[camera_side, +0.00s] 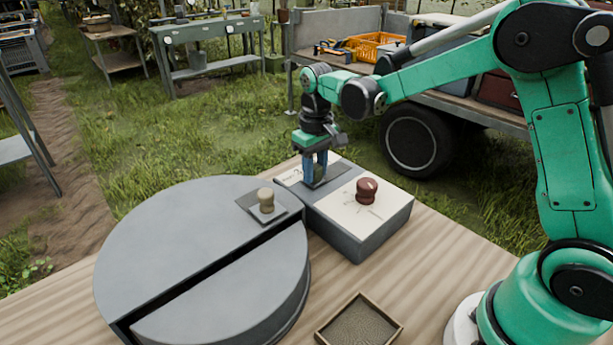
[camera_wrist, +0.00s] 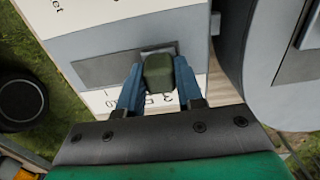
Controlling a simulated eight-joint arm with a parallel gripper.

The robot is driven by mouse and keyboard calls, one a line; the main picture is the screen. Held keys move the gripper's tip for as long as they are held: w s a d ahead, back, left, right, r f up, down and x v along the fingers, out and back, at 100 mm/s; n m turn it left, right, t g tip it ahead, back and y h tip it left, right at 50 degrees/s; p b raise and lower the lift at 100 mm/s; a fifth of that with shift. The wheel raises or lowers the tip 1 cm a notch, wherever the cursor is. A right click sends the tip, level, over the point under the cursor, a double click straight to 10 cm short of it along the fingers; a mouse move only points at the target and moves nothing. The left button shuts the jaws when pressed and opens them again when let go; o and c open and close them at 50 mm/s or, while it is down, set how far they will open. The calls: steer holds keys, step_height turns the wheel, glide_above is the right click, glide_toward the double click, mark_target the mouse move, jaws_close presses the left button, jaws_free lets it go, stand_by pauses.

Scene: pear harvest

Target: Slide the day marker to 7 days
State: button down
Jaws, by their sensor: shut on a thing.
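The day marker is a dark green block (camera_wrist: 158,68) on a flat grey plate (camera_wrist: 105,68) in the wrist view. My gripper (camera_wrist: 158,82) is shut on it, with one blue finger on each side. Printed figures, among them a 3, show partly on the white strip (camera_wrist: 112,99) below the plate; the fingers hide some, and I cannot read the marker's exact setting. In the side view my gripper (camera_side: 316,178) points down at the far left part of the grey box (camera_side: 375,235), and its fingers hide the marker.
A dark red knob (camera_side: 366,190) stands on the box's white top. A round grey drum (camera_side: 180,235) with a beige knob (camera_side: 266,200) sits close on the left. An empty shallow tray (camera_side: 390,321) lies in front on the wooden table (camera_side: 450,262).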

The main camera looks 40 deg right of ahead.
mark_target(332, 173)
steer(key=d, duration=0.5)
steer(key=shift+a, duration=0.1)
steer(key=c, duration=0.6)
jaws_free()
steer(key=shift+o, duration=0.2)
steer(key=shift+r, duration=2.85)
